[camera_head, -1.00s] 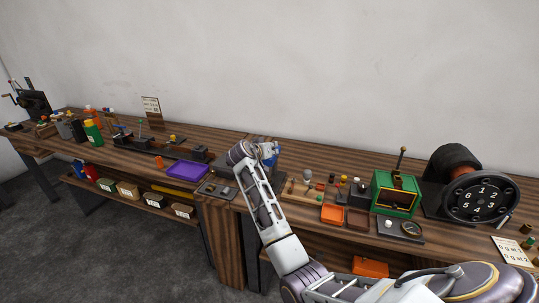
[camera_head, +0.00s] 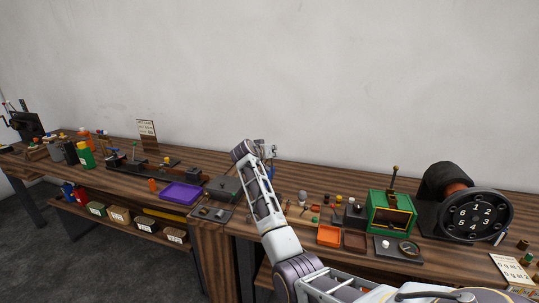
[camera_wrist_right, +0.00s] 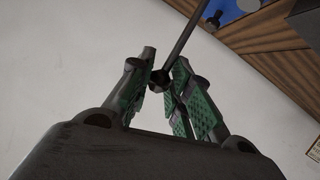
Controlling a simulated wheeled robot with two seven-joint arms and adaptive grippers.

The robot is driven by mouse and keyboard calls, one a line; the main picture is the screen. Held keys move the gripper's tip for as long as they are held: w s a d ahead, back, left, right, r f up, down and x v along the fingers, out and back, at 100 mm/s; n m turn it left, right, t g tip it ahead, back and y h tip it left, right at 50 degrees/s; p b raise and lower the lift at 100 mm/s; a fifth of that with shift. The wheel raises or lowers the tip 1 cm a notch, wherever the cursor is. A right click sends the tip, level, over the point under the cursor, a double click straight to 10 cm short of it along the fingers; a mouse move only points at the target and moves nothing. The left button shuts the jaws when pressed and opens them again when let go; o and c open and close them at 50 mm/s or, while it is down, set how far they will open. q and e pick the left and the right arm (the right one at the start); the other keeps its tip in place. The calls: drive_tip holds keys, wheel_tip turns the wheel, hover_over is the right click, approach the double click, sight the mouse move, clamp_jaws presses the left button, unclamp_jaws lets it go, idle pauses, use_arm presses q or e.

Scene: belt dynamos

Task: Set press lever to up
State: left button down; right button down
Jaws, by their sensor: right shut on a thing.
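My right gripper (camera_head: 266,149) is raised above the bench near its middle, with its arm coming up from the lower right. In the right wrist view its green-padded fingers (camera_wrist_right: 160,76) are shut on the dark knobbed end of a thin grey rod, the press lever (camera_wrist_right: 181,36). The rod runs up and to the right from the fingers. In the head view the lever cannot be made out behind the gripper, and the press body is mostly hidden by my arm. My left gripper is not in view.
A dark block (camera_head: 222,188) and a purple tray (camera_head: 181,194) lie left of my arm. An orange tray (camera_head: 328,236), a green box (camera_head: 390,213) and a numbered dial (camera_head: 480,217) stand to the right. The wall behind is bare.

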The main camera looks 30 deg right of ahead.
drive_tip(key=shift+d+r, duration=0.1)
drive_tip(key=shift+d, duration=0.15)
drive_tip(key=c, duration=1.6)
unclamp_jaws()
drive_tip(key=o, duration=0.3)
drive_tip(key=shift+w+d+f, duration=0.2)
drive_tip(key=shift+f, duration=0.1)
drive_tip(key=shift+v, duration=0.85)
drive_tip(key=v, duration=1)
drive_tip(key=shift+a, duration=0.3)
drive_tip(key=shift+s, duration=0.1)
